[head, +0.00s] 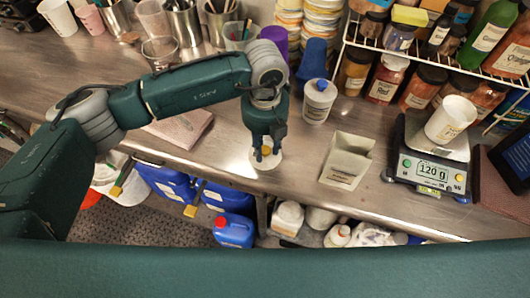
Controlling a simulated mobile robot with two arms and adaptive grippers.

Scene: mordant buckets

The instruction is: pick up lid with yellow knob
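The round whitish lid (267,164) lies on the steel bench near its front edge, with a small spot of its yellow knob (266,151) showing. My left gripper (267,148) points down right over the lid, its fingers around or just beside the knob. The fingers hide part of the lid and knob, so I cannot tell whether they grip it. My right gripper is not in view.
A scale (431,170) reading 120 g bears a white cup (450,119). A rack of jars (384,87) is behind. Blue canisters (233,230) sit below the bench.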

